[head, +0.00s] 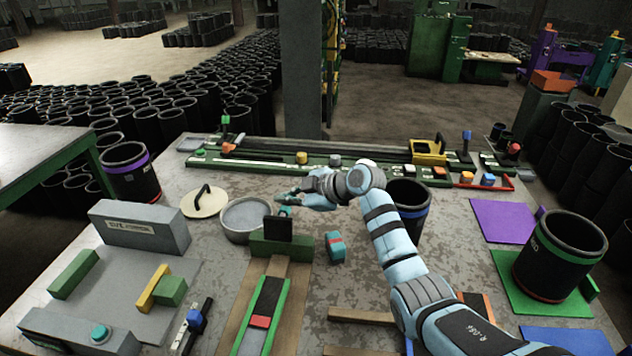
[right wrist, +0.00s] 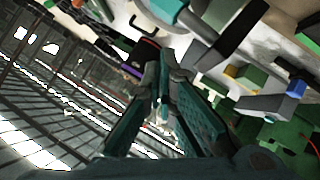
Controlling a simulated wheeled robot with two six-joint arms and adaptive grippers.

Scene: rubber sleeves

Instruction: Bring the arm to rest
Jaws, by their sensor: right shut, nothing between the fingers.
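My right arm reaches in from the lower right over the table (head: 352,270). Its gripper (head: 284,200) is shut and empty, above the table just right of a round grey pan (head: 245,218) and above a green block with a dark upright plate (head: 278,243). The right wrist view shows the same gripper (right wrist: 163,105) with its fingers together, tilted, and nothing held. I cannot tell whether the fingertips touch anything. My left gripper is not in view.
A purple-banded black sleeve (head: 131,172) stands at left, a blue-banded one (head: 411,203) behind my arm, and a green-banded one (head: 559,255) on a green mat (head: 510,283) at right. A round lid (head: 203,203) lies left of the pan. A long rail fixture spans the back.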

